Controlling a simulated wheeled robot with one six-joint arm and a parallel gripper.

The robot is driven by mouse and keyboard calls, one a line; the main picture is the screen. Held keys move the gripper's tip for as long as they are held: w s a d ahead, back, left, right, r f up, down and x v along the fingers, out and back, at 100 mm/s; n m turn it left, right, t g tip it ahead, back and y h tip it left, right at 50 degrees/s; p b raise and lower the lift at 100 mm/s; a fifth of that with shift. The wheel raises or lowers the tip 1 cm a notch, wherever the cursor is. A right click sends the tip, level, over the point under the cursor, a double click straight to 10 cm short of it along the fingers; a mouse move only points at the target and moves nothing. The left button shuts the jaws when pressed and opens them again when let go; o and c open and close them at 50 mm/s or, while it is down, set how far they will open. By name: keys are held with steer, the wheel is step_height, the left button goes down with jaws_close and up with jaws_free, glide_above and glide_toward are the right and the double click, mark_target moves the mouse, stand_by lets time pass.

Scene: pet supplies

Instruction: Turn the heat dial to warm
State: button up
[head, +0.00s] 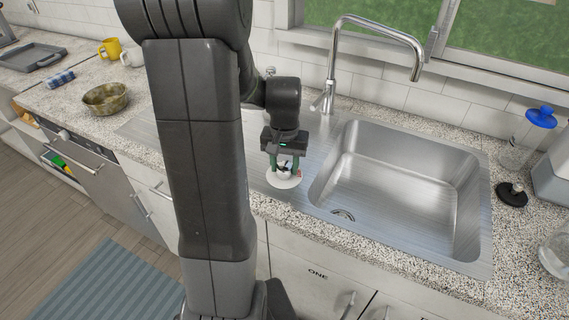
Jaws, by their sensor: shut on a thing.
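A small round white device, which looks like the heat dial (284,183), lies flat on the steel drainboard just left of the sink. A dark knob part and a small red mark show on its top. My gripper (284,169) points straight down over it, with its green-edged fingers shut on the knob in the middle. The fingers hide most of the dial's face, so I cannot read its setting or any pointer.
The sink (400,185) with its tall tap (375,30) is close on the right. A black round lid (511,194) and a blue-topped clear container (520,137) stand beyond it. At the left are a patterned bowl (105,98), a yellow mug (110,48) and a grey tray (30,56).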

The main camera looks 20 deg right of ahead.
mark_target(285, 165)
stand_by(0.3)
steer(key=o, duration=1)
steer(key=shift+c, duration=0.2)
step_height(285, 165, up, 14)
steer(key=shift+f, duration=0.1)
step_height(285, 165, down, 14)
steer(key=shift+r, duration=0.1)
stand_by(0.4)
